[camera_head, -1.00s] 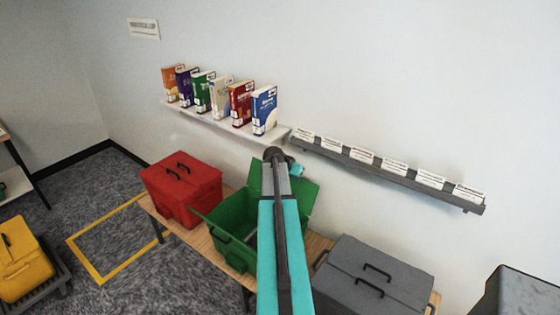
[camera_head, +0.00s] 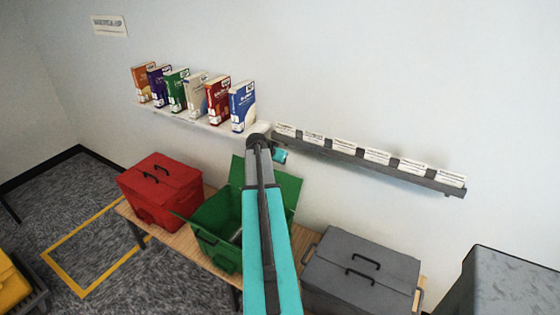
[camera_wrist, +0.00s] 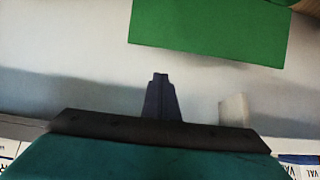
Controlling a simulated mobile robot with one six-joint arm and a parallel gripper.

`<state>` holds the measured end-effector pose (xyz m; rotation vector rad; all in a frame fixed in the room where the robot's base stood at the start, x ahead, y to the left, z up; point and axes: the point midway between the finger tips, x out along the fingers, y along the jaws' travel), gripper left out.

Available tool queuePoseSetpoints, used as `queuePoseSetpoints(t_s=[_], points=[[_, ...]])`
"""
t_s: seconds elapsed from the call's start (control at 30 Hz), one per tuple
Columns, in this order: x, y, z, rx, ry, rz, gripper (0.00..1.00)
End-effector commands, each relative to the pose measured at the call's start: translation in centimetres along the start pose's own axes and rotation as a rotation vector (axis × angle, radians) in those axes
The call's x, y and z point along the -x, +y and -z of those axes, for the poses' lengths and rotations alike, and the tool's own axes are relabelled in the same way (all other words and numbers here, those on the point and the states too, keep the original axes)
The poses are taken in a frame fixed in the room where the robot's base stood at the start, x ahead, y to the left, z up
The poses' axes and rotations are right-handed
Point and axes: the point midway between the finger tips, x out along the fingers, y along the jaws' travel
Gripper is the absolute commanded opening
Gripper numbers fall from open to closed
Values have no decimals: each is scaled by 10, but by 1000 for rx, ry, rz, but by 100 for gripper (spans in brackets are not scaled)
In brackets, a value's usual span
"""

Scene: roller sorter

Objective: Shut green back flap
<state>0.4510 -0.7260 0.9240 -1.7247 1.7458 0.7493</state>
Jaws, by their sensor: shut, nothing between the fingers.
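The green crate (camera_head: 221,258) stands open on the wooden bench. Its back flap (camera_head: 289,188) stands up at the wall side, partly hidden behind my arm. Another green flap (camera_head: 187,222) sticks out at the crate's left side. In the wrist view the back flap is probably the flat green panel (camera_wrist: 210,28) at the top, beyond the fingertips and apart from them. My gripper (camera_wrist: 160,78) is shut and empty, with a pale wall behind it. In the head view my arm ends above the crate near the wall, and the fingers cannot be made out.
A shut red crate (camera_head: 160,190) stands left of the green one, a shut grey crate (camera_head: 345,265) right. Above, a white shelf (camera_head: 190,118) holds several books, and a dark rail (camera_head: 400,170) with labels runs along the wall. Both are close to my arm's end.

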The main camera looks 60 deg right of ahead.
Motion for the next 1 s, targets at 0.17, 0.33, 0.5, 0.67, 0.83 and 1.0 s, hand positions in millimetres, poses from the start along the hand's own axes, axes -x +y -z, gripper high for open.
queuePoseSetpoints(t_s=[0.17,0.33,0.5,0.67,0.83,1.0], points=[[-12,-1,-1,1,-1,0,0],[-25,-1,-2,2,-2,0,0],[-38,-2,-1,2,0,1,0],[-51,-2,-2,2,-1,0,0],[-64,-2,-2,2,-1,1,0],[-77,-2,-3,2,-1,1,0]])
